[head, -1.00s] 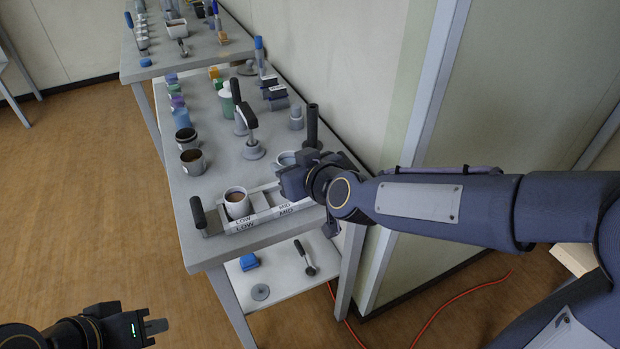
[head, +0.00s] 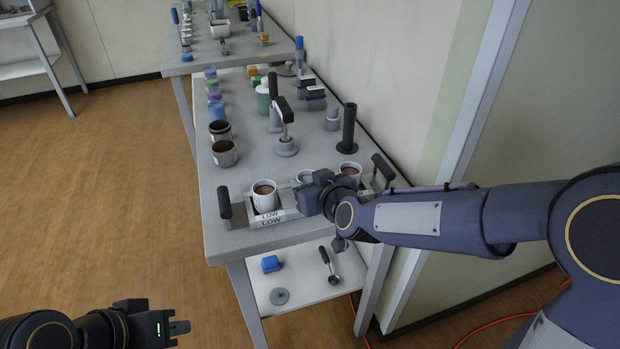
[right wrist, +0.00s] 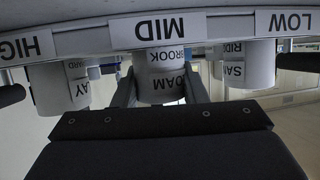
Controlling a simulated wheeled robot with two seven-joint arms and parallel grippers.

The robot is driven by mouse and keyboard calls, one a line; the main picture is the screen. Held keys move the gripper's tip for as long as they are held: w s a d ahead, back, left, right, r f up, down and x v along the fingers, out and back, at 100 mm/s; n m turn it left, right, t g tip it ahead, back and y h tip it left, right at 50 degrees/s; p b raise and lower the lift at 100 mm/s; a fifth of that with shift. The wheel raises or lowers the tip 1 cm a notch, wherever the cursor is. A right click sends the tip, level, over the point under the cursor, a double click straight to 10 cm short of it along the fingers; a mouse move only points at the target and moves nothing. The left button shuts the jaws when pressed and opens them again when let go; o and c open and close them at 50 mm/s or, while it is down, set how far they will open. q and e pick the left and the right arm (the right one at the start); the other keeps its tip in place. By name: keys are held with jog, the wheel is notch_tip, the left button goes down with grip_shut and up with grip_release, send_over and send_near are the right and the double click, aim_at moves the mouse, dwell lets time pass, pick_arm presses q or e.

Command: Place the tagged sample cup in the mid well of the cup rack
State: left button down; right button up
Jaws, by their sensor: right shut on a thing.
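The cup rack (head: 285,217) stands at the near end of the bench. My right gripper (head: 312,193) is over its middle and hides the MID plate in the head view. In the upside-down right wrist view my right gripper (right wrist: 160,90) is shut on the white tagged sample cup (right wrist: 165,80), which reads BROOK and LOAM. The cup is upright behind the MID plate (right wrist: 158,28); its base is hidden, so I cannot tell whether it is fully seated. Part of its rim shows in the head view (head: 304,175). My left gripper (head: 182,328) is away from the bench, at lower left.
A brown-filled cup (head: 264,196) stands in the LOW well and another (head: 349,172) in the HIGH well, close on both sides. The rack has dark end handles (head: 224,203). A dark post (head: 348,130) and a lever tool (head: 285,125) stand behind.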

jog(key=shift+f, duration=0.1)
jog(key=o, duration=1)
jog(key=shift+s+r, duration=0.15)
jog(key=shift+r, duration=0.2)
jog(key=p+v, duration=0.4)
jog(key=v, duration=0.7)
jog(key=s+d+f+m+g, duration=0.1)
jog(key=s+d+m+g, duration=0.1)
jog(key=s+d, duration=0.3)
jog(key=s+d+f+m+g+h, duration=0.1)
jog(key=s+d+m+g, duration=0.1)
jog(key=s+d, duration=0.3)
jog(key=s+d+f+m+g+h, duration=0.1)
jog(key=s+d+m+g, duration=0.1)
jog(key=s+d, duration=0.4)
jog(key=shift+s+f+m, duration=0.15)
jog(key=shift+s+f, duration=0.05)
jog(key=shift+s, duration=0.95)
jog(key=shift+s+f+m, duration=0.15)
jog(key=shift+s+f, duration=0.05)
jog(key=shift+s, duration=0.9)
